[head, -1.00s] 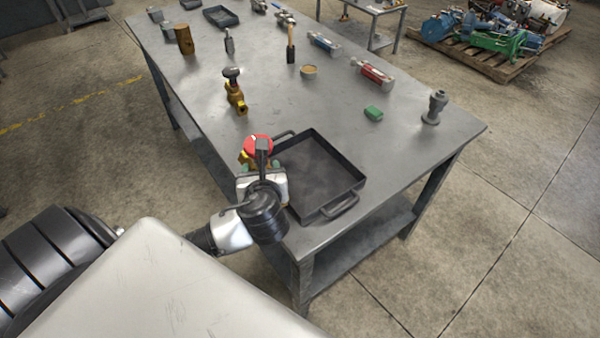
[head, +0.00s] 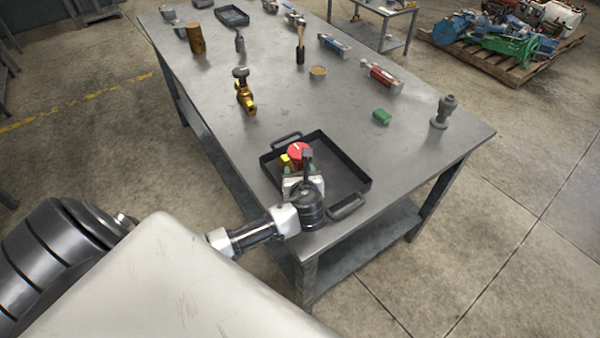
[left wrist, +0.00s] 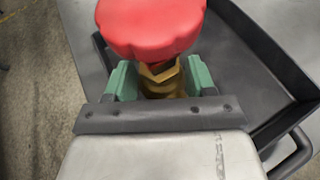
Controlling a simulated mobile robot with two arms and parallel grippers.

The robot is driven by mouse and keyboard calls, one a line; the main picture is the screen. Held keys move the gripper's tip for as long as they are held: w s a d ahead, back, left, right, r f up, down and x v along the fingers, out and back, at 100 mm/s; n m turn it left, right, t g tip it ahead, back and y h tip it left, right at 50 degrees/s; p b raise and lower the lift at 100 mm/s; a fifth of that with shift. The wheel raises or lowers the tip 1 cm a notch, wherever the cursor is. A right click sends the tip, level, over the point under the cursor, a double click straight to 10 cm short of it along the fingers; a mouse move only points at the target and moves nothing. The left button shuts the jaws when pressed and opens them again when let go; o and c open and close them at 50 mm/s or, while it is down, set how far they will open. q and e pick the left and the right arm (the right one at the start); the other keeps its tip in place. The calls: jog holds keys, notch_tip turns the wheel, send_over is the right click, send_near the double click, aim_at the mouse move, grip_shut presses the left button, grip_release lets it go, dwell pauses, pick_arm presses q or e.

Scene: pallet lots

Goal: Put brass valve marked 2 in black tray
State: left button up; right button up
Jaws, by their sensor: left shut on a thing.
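A brass valve with a red handwheel (head: 299,151) is held in my left gripper (head: 293,169), over the left part of the black tray (head: 353,201). In the left wrist view the green fingers (left wrist: 160,82) are shut on the valve's brass body (left wrist: 163,80), below the red wheel (left wrist: 150,25). The tray's rim and handle (left wrist: 285,155) show at the right there. I cannot tell whether the valve touches the tray floor. No number is readable on it. My right gripper is not in view.
A second dark tray (head: 232,16) lies at the far end.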

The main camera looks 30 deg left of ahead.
pick_arm(q)
jog(key=o, duration=1.4)
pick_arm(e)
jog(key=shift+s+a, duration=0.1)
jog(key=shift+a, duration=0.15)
pick_arm(q)
jog(key=shift+s+d, duration=0.2)
jog(key=v, duration=1.1)
jog(key=shift+s+d+r+b, duration=0.15)
jog(key=shift+s+d+b, duration=0.05)
jog(key=shift+b, duration=0.2)
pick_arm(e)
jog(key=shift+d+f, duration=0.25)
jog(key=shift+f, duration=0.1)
